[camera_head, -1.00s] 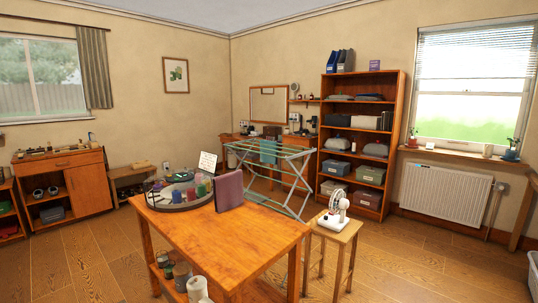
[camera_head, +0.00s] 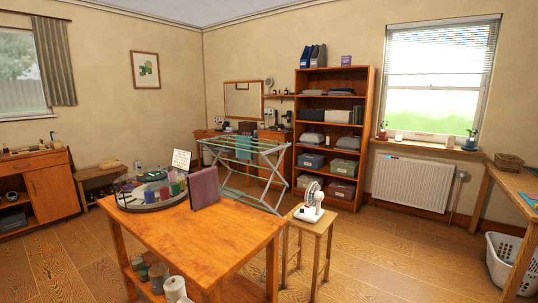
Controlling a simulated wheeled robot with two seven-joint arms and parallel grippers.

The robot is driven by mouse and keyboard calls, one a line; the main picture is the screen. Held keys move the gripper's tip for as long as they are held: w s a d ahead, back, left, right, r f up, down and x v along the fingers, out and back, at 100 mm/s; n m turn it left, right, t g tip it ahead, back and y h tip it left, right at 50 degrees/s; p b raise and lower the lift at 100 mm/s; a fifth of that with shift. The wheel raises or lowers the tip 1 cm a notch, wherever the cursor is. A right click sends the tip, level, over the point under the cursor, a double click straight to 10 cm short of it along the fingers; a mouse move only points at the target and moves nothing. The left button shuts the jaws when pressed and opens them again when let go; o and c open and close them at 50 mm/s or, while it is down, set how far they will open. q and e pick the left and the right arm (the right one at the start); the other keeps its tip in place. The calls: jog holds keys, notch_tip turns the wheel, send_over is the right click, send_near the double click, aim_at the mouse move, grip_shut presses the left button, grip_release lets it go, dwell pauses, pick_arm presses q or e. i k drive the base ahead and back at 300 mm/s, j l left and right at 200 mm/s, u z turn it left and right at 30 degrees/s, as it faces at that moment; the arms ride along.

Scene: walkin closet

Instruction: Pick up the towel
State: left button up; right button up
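A teal towel (camera_head: 243,147) hangs over a pale green folding drying rack (camera_head: 273,177) in the middle distance, behind the wooden table. The towel is small in view and its lower part is partly behind the rack's bars. A flat mauve, book-like object (camera_head: 204,188) stands upright on the table; I cannot tell what it is. Neither of my grippers shows in the head view.
The wooden table (camera_head: 215,236) fills the near centre, with a round tray of jars (camera_head: 150,204) on it. A stool (camera_head: 309,229) with a white fan (camera_head: 312,202) stands at its right. Open floor (camera_head: 400,250) lies to the right, before a laundry basket (camera_head: 504,262).

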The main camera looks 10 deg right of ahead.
aim_at(240, 154)
jog(key=i+l+z, duration=0.3)
jog(key=i+l, duration=0.15)
jog(key=i+l+z, duration=0.25)
jog(key=i+l, duration=0.25)
jog(key=i+l+z, duration=0.3)
jog(key=i, duration=0.3)
jog(key=i+l+z, duration=0.25)
jog(key=i, duration=0.3)
jog(key=i+z, duration=0.3)
jog(key=i, duration=0.3)
jog(key=i+u, duration=0.15)
jog(key=i, duration=0.35)
jog(key=i+u, duration=0.2)
jog(key=i, duration=0.3)
jog(key=i+u, duration=0.15)
jog(key=i, duration=0.35)
jog(key=i+l+u, duration=0.2)
jog(key=i, duration=0.25)
jog(key=i+l+u, duration=0.15)
jog(key=i, duration=0.35)
jog(key=i+l+u, duration=0.2)
jog(key=i, duration=0.25)
jog(key=l, duration=0.1)
